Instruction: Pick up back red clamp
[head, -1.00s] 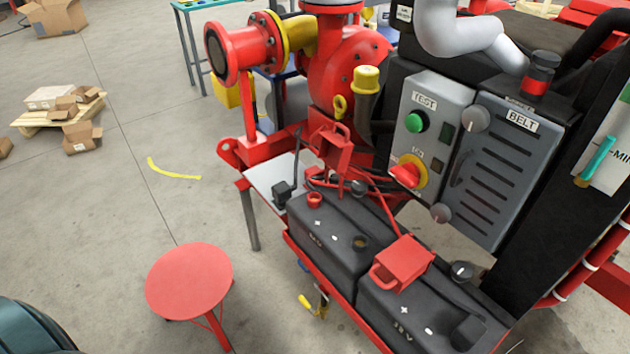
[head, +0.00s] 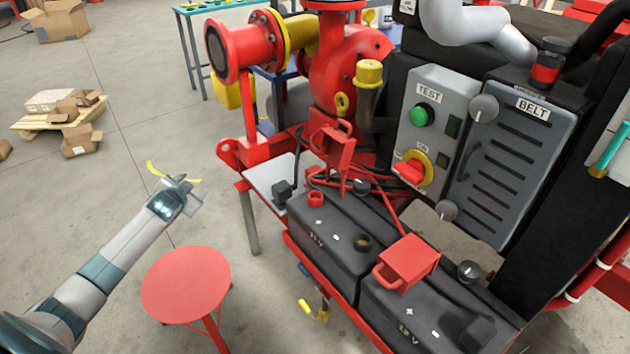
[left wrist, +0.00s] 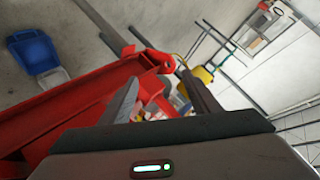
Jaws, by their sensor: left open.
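The back red clamp (head: 334,146) is a red box-like piece with a handle, upright behind the far battery, below the red pump. A second red clamp (head: 407,261) lies on top of the near battery (head: 400,310). My left gripper (head: 193,185) is at the left over the floor, well away from both clamps. In the left wrist view its two fingers (left wrist: 160,100) are apart with nothing held, and red framework shows beyond them. I cannot make out either clamp surely in that view. My right gripper is not in view.
A round red stool (head: 186,285) stands below my left arm. The far battery (head: 325,235) has a small red terminal cap (head: 316,199). A grey control panel (head: 430,130) and red pump flange (head: 235,50) rise behind. Open floor lies between my gripper and the skid.

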